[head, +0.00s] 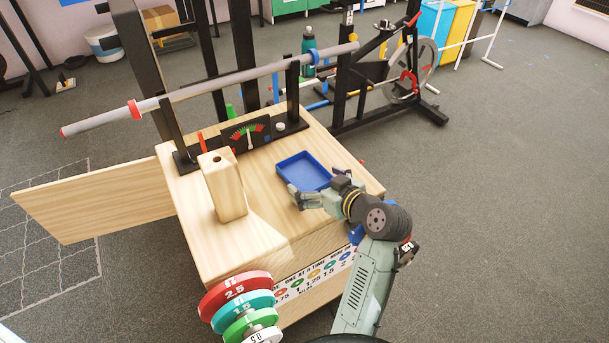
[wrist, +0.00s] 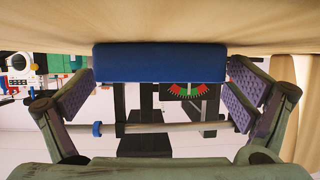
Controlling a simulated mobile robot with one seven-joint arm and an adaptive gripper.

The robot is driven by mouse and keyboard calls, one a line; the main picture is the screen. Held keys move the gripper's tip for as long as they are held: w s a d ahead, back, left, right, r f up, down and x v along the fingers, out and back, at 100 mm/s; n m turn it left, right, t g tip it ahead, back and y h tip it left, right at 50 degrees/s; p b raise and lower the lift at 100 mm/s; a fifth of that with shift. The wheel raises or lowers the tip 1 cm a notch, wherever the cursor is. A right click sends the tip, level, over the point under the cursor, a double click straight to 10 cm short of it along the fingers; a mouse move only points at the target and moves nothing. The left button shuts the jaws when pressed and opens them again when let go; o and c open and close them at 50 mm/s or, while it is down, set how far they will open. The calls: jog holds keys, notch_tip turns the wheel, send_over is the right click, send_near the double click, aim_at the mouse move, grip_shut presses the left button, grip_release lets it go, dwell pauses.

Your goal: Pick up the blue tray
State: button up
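The blue tray (head: 302,169) is shallow, rectangular and empty. It lies flat on the wooden bench top (head: 262,205). In the wrist view the tray (wrist: 160,63) shows as a blue end wall across the upper middle. My gripper (head: 321,187) is at the tray's near end, low over the bench. In the wrist view my gripper (wrist: 161,75) is wide open, with one finger towards each side of the tray. The fingertips look close to the tray's sides; I cannot tell whether they touch. The arm hides part of the tray's near right edge in the head view.
A tall wooden block (head: 222,185) stands left of the tray. A dial gauge (head: 247,134) and a grey bar on black posts (head: 240,82) stand behind it. Coloured weight plates (head: 240,305) hang at the bench's front. The bench between block and tray is clear.

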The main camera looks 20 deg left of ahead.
jog(key=c, duration=1)
jog(key=shift+o, duration=0.2)
